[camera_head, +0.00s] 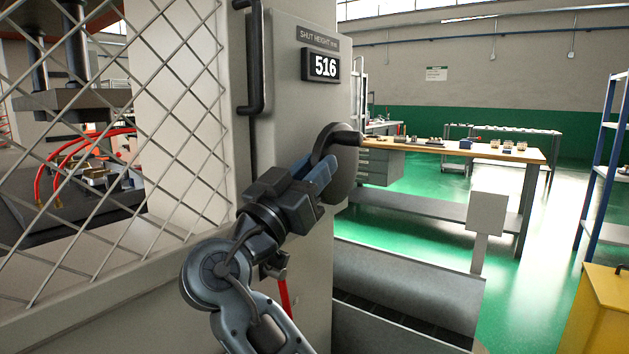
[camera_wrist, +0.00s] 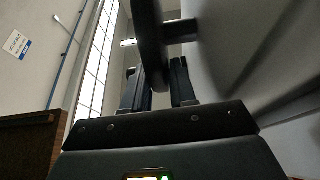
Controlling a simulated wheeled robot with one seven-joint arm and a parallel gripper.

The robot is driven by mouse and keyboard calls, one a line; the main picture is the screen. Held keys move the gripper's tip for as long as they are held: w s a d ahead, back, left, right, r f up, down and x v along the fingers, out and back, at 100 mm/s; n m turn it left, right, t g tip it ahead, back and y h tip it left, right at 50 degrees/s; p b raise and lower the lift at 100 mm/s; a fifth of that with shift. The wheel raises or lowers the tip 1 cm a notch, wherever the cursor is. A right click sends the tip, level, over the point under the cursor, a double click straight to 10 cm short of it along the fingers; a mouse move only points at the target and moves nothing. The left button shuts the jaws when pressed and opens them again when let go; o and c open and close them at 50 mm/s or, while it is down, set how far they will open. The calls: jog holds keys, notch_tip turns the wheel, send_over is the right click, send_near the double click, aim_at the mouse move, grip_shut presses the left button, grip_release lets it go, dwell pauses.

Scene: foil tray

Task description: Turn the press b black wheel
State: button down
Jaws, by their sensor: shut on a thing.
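The black wheel (camera_head: 321,141) is on the side of the grey press cabinet, below the shut height display (camera_head: 325,66), which reads 516. A dark handle sticks out from the wheel to the right. My gripper (camera_head: 325,168) reaches up to the wheel from the lower left and is shut on its rim. In the wrist view the dark rim (camera_wrist: 150,42) passes between the two fingers of my gripper (camera_wrist: 158,82).
A wire mesh guard (camera_head: 110,150) covers the press opening on the left. A vertical black bar handle (camera_head: 255,60) is above my gripper. A grey bin-like box (camera_head: 405,285) stands at lower right. A workbench (camera_head: 470,148), blue rack (camera_head: 605,150) and yellow cabinet (camera_head: 598,315) stand beyond.

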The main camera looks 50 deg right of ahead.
jog(key=c, duration=1)
grip_release()
jog(key=shift+b+v, duration=0.7)
jog(key=shift+v, duration=3.2)
